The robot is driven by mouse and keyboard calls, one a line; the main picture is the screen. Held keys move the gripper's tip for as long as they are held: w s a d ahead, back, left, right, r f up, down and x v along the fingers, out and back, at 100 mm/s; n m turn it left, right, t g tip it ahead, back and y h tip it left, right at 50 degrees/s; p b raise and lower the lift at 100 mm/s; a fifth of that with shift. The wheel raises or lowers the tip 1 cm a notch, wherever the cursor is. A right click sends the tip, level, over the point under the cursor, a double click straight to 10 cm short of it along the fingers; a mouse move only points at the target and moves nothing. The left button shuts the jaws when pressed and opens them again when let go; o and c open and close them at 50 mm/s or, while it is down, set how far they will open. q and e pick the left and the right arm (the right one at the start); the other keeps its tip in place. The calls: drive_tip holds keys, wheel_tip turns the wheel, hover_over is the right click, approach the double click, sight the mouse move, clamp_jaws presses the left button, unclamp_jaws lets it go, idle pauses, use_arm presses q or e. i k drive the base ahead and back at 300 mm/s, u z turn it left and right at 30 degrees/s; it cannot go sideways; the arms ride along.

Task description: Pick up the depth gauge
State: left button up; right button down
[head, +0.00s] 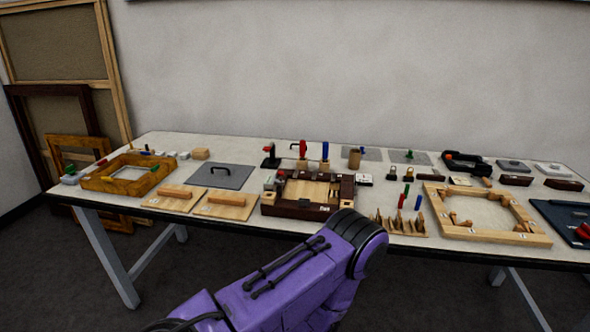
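I cannot tell for sure which of the small objects is the depth gauge. Small metallic and red parts (275,181) sit at the left end of a dark brown frame fixture (310,210) on the table, too small to identify. A purple arm link of mine rises from the bottom of the head view and ends in a dark rounded joint just in front of the fixture. Neither gripper shows.
The long white table (240,148) is crowded. A golden wooden frame (128,173), a grey plate (219,176), and a pale wooden frame (485,213) lie on it. A rack with wooden pegs (402,225) stands near the front edge.

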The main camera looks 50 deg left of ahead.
sight(270, 183)
drive_tip(key=u, duration=0.45)
drive_tip(key=i, duration=0.85)
drive_tip(key=u, duration=0.7)
